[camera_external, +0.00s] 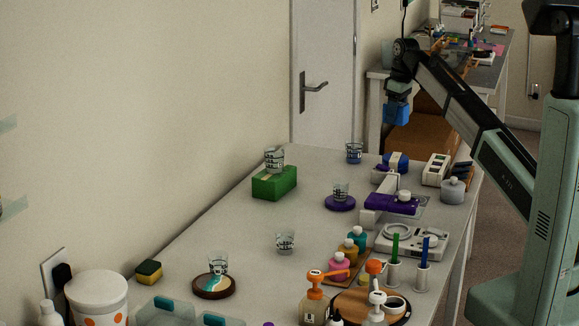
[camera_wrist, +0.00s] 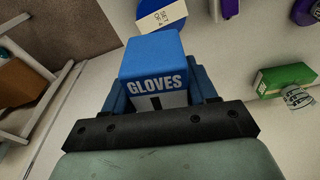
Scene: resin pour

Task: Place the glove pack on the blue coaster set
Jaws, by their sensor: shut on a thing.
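The glove pack (camera_wrist: 152,58), a blue box with white "GLOVES" lettering, is between the blue fingers of my gripper (camera_wrist: 160,92), which is shut on it. In the external view my gripper (camera_external: 397,88) holds the glove pack (camera_external: 397,114) in the air, above and beyond the table's far end. The blue coaster set (camera_external: 398,160) lies low on the far right part of the table. In the wrist view the blue coaster set (camera_wrist: 184,22), with a "SET OF 4" label, shows past the pack's top edge, apart from it and partly cut off.
A green box (camera_external: 274,184) with a measuring cup on it stands at the table's left edge. A blue-tinted cup (camera_external: 354,153) stands left of the coaster set.

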